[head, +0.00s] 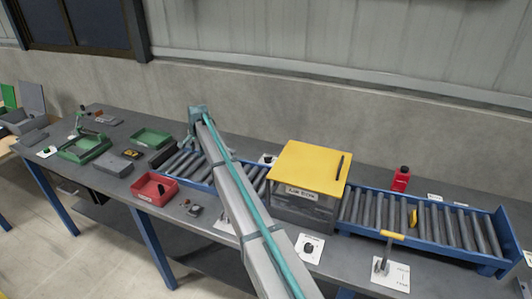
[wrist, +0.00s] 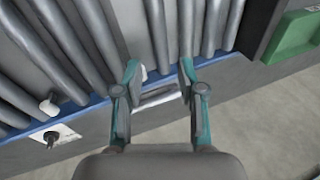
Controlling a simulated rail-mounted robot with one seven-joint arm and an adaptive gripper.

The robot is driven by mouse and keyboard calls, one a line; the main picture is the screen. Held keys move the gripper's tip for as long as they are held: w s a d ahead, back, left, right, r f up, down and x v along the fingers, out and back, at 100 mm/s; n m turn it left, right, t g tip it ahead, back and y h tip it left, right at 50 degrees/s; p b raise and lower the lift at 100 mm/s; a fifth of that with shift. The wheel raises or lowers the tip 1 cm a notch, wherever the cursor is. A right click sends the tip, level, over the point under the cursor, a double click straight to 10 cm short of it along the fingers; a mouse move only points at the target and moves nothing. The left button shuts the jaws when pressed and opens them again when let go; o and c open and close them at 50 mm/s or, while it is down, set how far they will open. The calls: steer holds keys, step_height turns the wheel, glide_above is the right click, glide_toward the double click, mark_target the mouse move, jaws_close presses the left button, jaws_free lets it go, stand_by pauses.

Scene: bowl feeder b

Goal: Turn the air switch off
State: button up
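My gripper (head: 197,112) is over the far-left end of the roller conveyor in the head view, with my arm reaching across the table. In the wrist view its two teal fingertips (wrist: 159,72) are apart, with nothing held between them. No readable label tells me which control is the air switch. A black knob on a white plate (wrist: 52,138) lies at lower left in the wrist view, apart from the fingers.
The yellow-topped box (head: 310,166) stands over the conveyor. A red bottle (head: 401,179) is behind the conveyor. A red tray (head: 155,188) and a green tray (head: 150,138) are at left.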

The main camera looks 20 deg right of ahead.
mark_target(268, 159)
steer(key=d+m, duration=0.1)
steer(key=d, duration=0.4)
steer(key=s+d+r+m+g, duration=0.1)
steer(key=d, duration=0.4)
steer(key=d+m+p, duration=0.1)
steer(key=d, duration=0.5)
steer(key=shift+s+r+m+g+h, duration=0.2)
steer(key=shift+r+m+g+h, duration=0.1)
steer(key=shift+r+h, duration=0.1)
steer(key=s+d+r+m+g+p, duration=0.1)
steer(key=s+d+m, duration=0.15)
steer(key=d, duration=0.55)
steer(key=s+d+m+g+p, duration=0.1)
steer(key=s+d+m, duration=0.15)
steer(key=d, duration=0.55)
steer(key=shift+n, duration=0.5)
step_height(268, 159, down, 10)
steer(key=p, duration=0.3)
steer(key=shift+f+p, duration=0.15)
steer(key=shift+p, duration=0.25)
steer(key=shift+c, duration=0.2)
jaws_close()
